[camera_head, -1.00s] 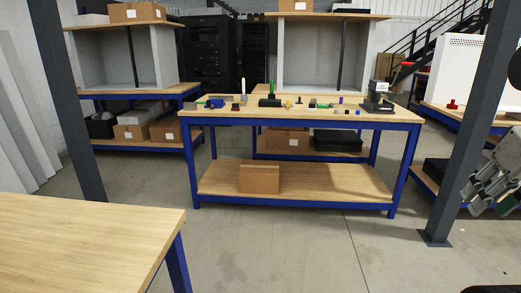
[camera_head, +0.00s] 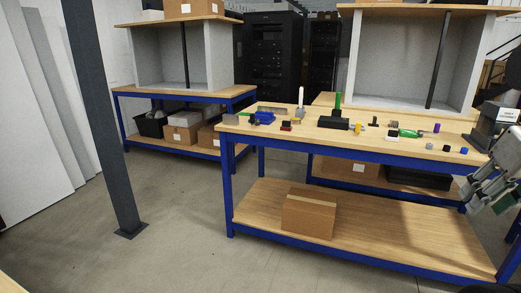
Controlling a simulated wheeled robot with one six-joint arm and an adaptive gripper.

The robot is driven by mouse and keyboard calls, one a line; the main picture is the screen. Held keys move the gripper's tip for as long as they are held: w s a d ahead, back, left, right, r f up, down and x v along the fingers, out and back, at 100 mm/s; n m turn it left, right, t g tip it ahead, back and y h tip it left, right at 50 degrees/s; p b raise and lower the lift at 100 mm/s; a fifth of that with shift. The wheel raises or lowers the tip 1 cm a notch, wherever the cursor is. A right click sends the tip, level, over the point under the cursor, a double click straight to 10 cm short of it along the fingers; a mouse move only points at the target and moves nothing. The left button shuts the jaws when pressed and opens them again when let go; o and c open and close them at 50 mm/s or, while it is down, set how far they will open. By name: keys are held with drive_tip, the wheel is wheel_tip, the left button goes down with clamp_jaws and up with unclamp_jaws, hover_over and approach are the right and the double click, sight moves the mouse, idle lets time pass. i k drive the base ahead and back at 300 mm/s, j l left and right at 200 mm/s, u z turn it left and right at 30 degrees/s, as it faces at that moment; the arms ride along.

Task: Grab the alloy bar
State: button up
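Several small parts stand on the wooden top of a blue-framed workbench (camera_head: 380,146) ahead of me. A grey block (camera_head: 230,119) lies at its left end, and a longer grey piece (camera_head: 272,107) lies behind a blue part (camera_head: 265,118). Either could be the alloy bar; at this size I cannot tell which. My gripper (camera_head: 492,190) shows at the right edge, partly cut off, in front of the bench's right end. I cannot make out whether its fingers are apart, and I see no part clearly held.
A dark post (camera_head: 100,130) stands on the left. A cardboard box (camera_head: 308,215) sits on the bench's lower shelf. Black racks (camera_head: 270,55) and another bench with a grey cabinet stand behind. The floor (camera_head: 175,225) between post and bench is clear.

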sight(233, 119)
drive_tip(key=i+l+u, duration=0.95)
drive_tip(key=i+j+u, duration=0.1)
drive_tip(key=i+u, duration=0.35)
drive_tip(key=i, duration=0.4)
drive_tip(key=i+j, duration=0.1)
drive_tip(key=i, duration=0.3)
drive_tip(key=i+j, duration=0.1)
drive_tip(key=i, duration=0.35)
drive_tip(key=i+j+z, duration=0.15)
drive_tip(key=i+z, duration=0.3)
drive_tip(key=i+j+z, duration=0.2)
drive_tip(key=z, duration=0.25)
drive_tip(key=i+j+z, duration=0.25)
drive_tip(key=z, duration=0.2)
